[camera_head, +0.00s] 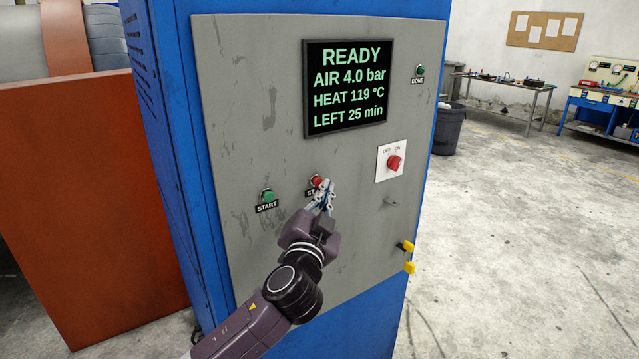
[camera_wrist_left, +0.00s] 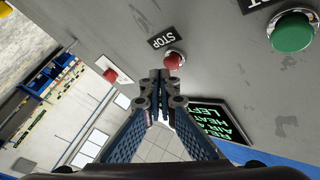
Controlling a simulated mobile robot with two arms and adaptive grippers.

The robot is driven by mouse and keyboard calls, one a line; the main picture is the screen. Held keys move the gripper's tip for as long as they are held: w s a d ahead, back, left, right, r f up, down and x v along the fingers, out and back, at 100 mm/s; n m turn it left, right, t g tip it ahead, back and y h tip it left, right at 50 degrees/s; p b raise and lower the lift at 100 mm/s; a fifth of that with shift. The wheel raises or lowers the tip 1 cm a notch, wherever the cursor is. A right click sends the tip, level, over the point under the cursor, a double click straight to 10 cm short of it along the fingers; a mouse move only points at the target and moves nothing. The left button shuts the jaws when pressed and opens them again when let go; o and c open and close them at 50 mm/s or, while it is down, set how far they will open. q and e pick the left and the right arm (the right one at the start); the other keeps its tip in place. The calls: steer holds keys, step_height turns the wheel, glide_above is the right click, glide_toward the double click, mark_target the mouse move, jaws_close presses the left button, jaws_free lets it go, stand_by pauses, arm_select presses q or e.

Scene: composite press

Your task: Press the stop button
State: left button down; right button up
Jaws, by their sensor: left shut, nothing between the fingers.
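The red stop button (camera_head: 317,181) sits on the grey panel, right of the green start button (camera_head: 268,196). My left gripper (camera_head: 324,192) is at the stop button in the head view and covers part of its label. In the left wrist view the stop button (camera_wrist_left: 174,60) shows with its STOP label, just beyond the closed fingertips (camera_wrist_left: 160,76). The fingers are shut and empty. I cannot tell whether they touch the button. The green start button (camera_wrist_left: 292,32) is at the upper right there. My right gripper is not in view.
A display (camera_head: 346,87) on the panel reads READY, AIR 4.0 bar, HEAT 119 °C, LEFT 25 min. A red rotary switch (camera_head: 394,162) on a white plate sits right of the stop button. A green DONE light (camera_head: 420,70) is above it.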

arm_select(q)
steer(key=shift+s+d, duration=0.7)
steer(key=shift+s, duration=0.25)
steer(key=shift+s+d, duration=0.7)
steer(key=shift+s, duration=0.25)
